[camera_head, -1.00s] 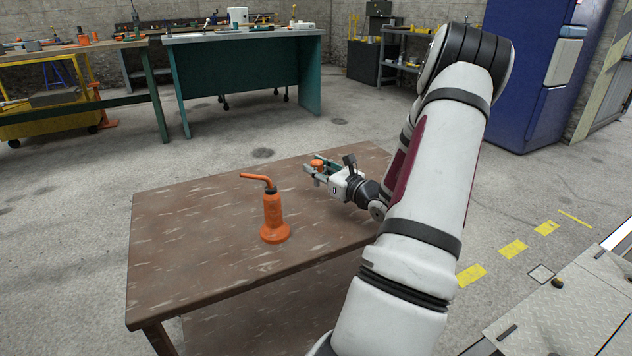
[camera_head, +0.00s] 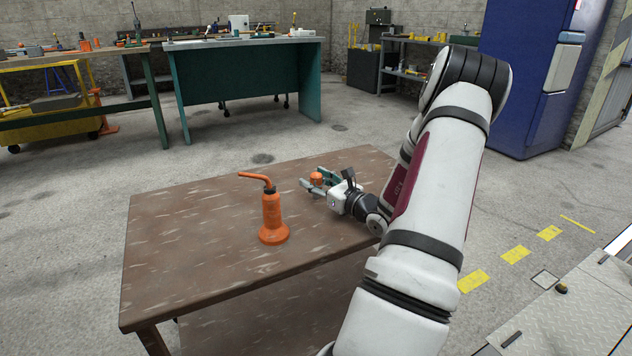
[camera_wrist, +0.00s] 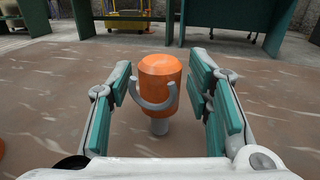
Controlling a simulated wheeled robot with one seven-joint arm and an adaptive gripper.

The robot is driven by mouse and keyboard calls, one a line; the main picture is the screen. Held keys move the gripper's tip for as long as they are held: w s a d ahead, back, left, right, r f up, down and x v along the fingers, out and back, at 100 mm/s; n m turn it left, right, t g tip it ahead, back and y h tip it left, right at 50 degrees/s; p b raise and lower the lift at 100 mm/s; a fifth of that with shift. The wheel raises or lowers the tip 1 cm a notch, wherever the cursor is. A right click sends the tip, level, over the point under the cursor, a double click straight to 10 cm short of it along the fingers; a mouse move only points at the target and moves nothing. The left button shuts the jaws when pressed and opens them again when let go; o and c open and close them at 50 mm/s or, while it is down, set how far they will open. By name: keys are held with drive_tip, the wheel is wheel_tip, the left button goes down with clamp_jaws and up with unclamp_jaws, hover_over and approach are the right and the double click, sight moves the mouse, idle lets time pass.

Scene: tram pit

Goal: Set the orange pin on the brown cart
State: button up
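The orange pin (camera_wrist: 160,80) has an orange cylindrical head, a grey curved piece around its front and a short grey shaft below. It stands upright on the brown cart (camera_head: 190,240), near the far right part of its top; the pin also shows small in the head view (camera_head: 316,178). My gripper (camera_wrist: 165,95) is open, its green-padded fingers on either side of the pin with a visible gap on each side. In the head view my gripper (camera_head: 318,181) is low over the cart top. The shaft's lower end appears to meet the surface.
An orange oil can (camera_head: 272,215) with a bent spout stands on the cart, left of my gripper. The left half of the cart top is clear. A green workbench (camera_head: 250,80) and a blue cabinet (camera_head: 540,80) stand behind.

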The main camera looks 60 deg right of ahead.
drive_tip(key=shift+s+r, duration=0.1)
drive_tip(key=shift+r, duration=0.1)
drive_tip(key=p+v, duration=0.3)
drive_tip(key=v, duration=0.9)
drive_tip(key=shift+f, duration=0.1)
